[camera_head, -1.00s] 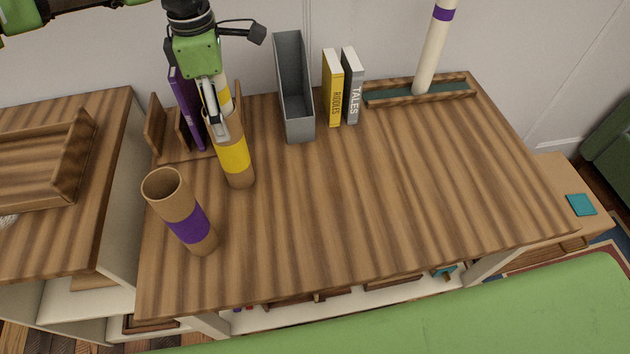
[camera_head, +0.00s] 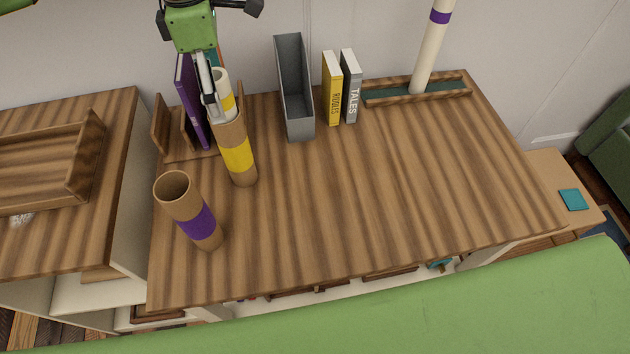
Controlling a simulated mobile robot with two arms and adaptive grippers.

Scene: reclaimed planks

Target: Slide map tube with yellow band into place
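The white map tube with the yellow band (camera_head: 222,80) stands in the cardboard holder with a yellow band (camera_head: 236,152). Its lower part is hidden inside the holder, and its open top end shows. My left gripper (camera_head: 214,108) reaches down from the top, its pale fingers at the left side of the tube, just above the holder's rim. I cannot tell whether the fingers still press on the tube. My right gripper is not in view.
A purple-banded cardboard holder (camera_head: 190,212) stands in front, empty-looking. Left of the gripper are a purple book (camera_head: 190,105) and a wooden rack (camera_head: 160,125). A grey file box (camera_head: 296,95), yellow book (camera_head: 333,92), grey book (camera_head: 351,88) and purple-banded tube (camera_head: 432,50) stand behind. The right tabletop is clear.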

